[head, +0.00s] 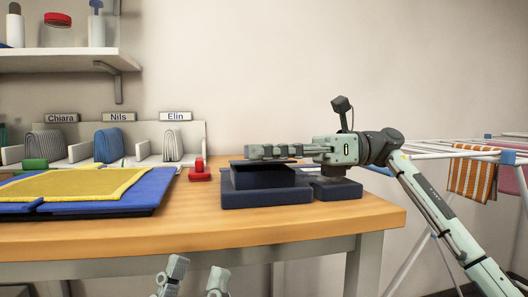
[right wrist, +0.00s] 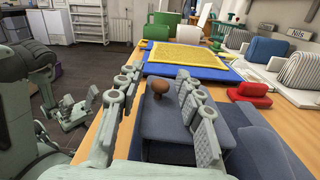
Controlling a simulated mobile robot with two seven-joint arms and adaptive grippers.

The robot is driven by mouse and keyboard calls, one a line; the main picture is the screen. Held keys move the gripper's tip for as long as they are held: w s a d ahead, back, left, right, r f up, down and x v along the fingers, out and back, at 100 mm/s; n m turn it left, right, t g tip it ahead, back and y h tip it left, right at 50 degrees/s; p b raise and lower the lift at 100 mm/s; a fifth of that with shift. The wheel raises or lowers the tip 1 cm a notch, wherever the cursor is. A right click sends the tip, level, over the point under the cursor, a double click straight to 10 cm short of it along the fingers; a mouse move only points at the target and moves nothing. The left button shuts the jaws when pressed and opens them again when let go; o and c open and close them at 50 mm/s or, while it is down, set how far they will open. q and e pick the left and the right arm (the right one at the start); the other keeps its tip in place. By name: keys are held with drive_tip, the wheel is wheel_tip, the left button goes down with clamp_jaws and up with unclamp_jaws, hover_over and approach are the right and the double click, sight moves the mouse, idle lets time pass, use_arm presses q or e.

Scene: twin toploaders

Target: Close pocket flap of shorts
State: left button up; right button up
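Dark navy folded shorts (head: 262,199) lie near the right part of the table. On them is a raised boxy pocket (head: 262,178) with a thin dark flap (head: 240,162) over its top. How far the flap stands open is hard to tell. In the right wrist view, a round brown button (right wrist: 160,87) stands on the navy surface between my fingers. My right gripper (head: 252,152) is open, its fingers reaching left just above the flap; its fingers also show in the right wrist view (right wrist: 158,76). Contact is unclear. My left gripper (head: 194,277) is open and empty, low before the table.
A red object (head: 199,174) stands left of the shorts. Further left, a yellow cloth (head: 80,184) lies on a blue board (head: 160,185). Labelled bins (head: 140,155) stand behind. A drying rack (head: 440,152) with an orange striped cloth (head: 472,172) is at right.

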wheel_tip(320, 180, up, 10)
idle(0.6)
